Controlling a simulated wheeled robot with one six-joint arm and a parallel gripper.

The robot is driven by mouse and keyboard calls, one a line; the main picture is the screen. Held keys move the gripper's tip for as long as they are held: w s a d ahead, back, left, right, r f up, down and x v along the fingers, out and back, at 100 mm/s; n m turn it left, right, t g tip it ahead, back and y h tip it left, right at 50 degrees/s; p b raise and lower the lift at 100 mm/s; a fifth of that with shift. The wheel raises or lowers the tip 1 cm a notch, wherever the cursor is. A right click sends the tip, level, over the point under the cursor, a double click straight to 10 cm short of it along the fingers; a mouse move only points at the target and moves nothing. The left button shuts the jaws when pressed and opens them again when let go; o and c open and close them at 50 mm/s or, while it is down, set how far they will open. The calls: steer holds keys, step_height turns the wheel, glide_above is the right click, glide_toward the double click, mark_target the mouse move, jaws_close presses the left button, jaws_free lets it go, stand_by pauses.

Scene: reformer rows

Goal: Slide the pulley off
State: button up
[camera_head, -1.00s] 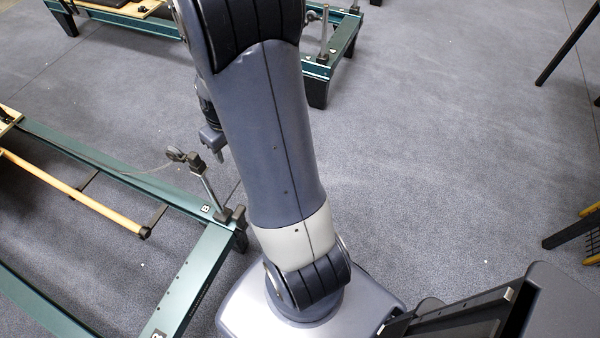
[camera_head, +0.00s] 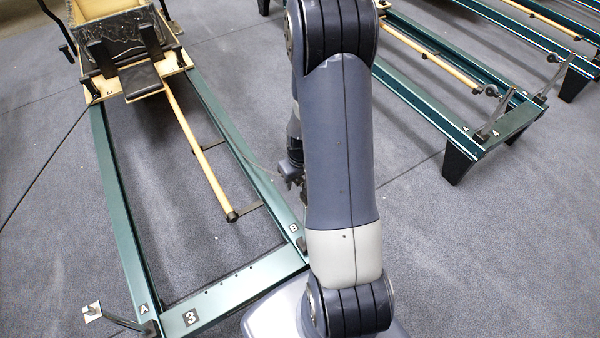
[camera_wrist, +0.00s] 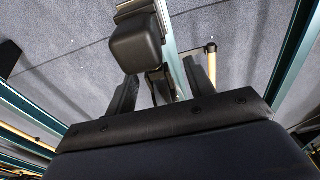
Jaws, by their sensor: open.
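My gripper (camera_head: 290,178) shows small and partly hidden at the left edge of my arm, above the green rail of reformer 3. In the wrist view its two dark fingers (camera_wrist: 163,82) stand apart, with dark parts between them that I cannot make out. A thin cord (camera_head: 255,163) runs to the gripper area. The pulley at corner B is not clearly visible in the head view; my arm covers most of that post. A black block (camera_wrist: 137,45) stands just beyond the fingers; I cannot tell whether it belongs to the pulley post.
Reformer 3's green frame (camera_head: 118,215) fills the left, with its carriage (camera_head: 140,78) at the far end. A post with a square plate (camera_head: 92,312) leans out at corner A. Another reformer (camera_head: 425,92) with a pulley (camera_head: 491,90) stands at right. Open carpet (camera_head: 510,250) lies at lower right.

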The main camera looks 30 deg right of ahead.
steer(key=shift+f, duration=0.2)
steer(key=shift+c, duration=0.3)
steer(key=shift+r, duration=0.1)
jaws_close()
